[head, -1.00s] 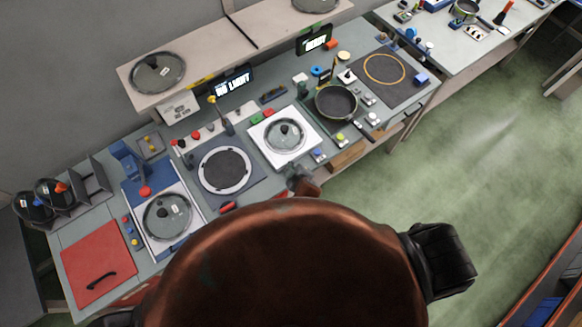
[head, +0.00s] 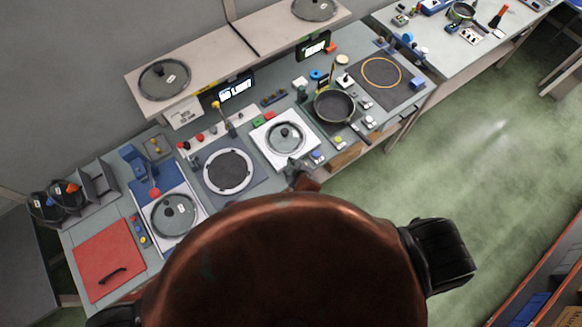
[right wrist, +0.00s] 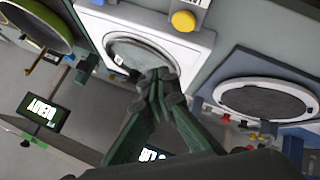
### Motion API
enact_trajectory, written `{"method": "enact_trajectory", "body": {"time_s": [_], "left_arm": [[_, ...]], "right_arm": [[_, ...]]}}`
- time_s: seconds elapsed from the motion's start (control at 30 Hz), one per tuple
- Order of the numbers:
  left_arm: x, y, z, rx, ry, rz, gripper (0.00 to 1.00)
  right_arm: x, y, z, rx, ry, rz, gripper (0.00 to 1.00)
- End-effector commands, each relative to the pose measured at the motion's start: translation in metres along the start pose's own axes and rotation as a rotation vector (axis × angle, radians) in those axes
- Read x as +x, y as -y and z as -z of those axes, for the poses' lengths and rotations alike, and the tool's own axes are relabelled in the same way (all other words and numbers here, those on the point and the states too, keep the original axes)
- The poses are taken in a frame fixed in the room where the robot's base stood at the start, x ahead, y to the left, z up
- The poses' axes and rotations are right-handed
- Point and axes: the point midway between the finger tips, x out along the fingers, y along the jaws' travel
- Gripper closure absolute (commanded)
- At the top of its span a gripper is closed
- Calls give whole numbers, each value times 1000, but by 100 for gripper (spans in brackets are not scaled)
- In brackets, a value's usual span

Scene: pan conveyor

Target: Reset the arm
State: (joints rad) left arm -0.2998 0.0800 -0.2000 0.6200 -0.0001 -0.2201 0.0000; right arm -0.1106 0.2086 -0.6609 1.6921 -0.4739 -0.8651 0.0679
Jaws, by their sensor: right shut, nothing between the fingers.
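My right gripper (head: 296,172) shows just past my copper-coloured body, near the front edge of the workbench. In the right wrist view its dark green fingers (right wrist: 158,92) meet at the tips, with nothing between them. Behind those fingertips lies a glass lid (right wrist: 128,55) on a white square station; the same lid (head: 285,136) shows in the head view, just beyond the gripper. The gripper appears apart from the lid, though the exact gap is hard to tell. My left gripper is not in view.
A black pan (head: 334,105) sits on the bench to the right. A round dark plate (head: 228,171) and another glass lid (head: 174,215) lie to the left, with a red panel (head: 110,260) beyond. A raised shelf (head: 215,60) runs behind. Green floor (head: 480,170) is open at right.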

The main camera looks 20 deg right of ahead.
Motion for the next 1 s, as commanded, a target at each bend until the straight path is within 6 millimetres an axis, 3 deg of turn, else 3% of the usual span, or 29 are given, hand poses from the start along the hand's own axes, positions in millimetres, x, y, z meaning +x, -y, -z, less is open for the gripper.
{"method": "enact_trajectory", "body": {"time_s": [0.57,0.67,0.9,1.0], "left_arm": [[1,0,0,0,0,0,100],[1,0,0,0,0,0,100],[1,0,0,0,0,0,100],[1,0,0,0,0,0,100]], "right_arm": [[-2,-2,-5,18,11,1,100],[-18,-14,-25,106,60,5,100],[-104,-53,-123,457,274,43,100],[-135,-60,-150,540,331,58,100]]}}
